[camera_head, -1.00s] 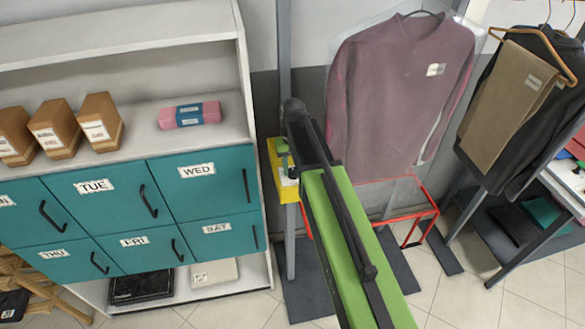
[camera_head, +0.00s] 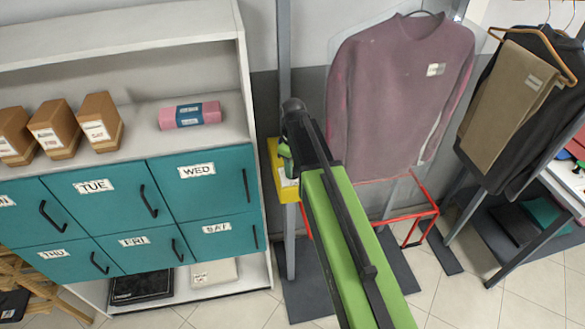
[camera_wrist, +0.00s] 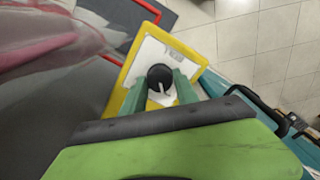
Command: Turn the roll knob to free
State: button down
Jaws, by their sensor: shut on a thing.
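The roll knob (camera_wrist: 159,74) is a round black knob with a white pointer mark, on the white face of a yellow-framed control box (camera_wrist: 127,72). In the wrist view the mark points toward the bottom of the picture. My gripper (camera_wrist: 160,84) has its two green fingers closed on either side of the knob. Small print on the white face is too small to read. In the head view the yellow box (camera_head: 289,194) is on a grey post, and my gripper (camera_head: 285,151) is at it; the knob is hidden there.
A mauve sweater (camera_head: 395,95) under clear film hangs just right of the box, above a red frame (camera_head: 408,213). A shelf unit with teal labelled doors (camera_head: 108,195) stands close on the left. Tiled floor shows in front.

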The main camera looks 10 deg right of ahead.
jog(key=shift+n, duration=0.3)
jog(key=c, duration=0.9)
grip_release()
jog(key=shift+r, duration=0.1)
notch_tip(320, 180, up, 17)
jog(key=p, duration=1.7)
jog(key=shift+r, duration=0.1)
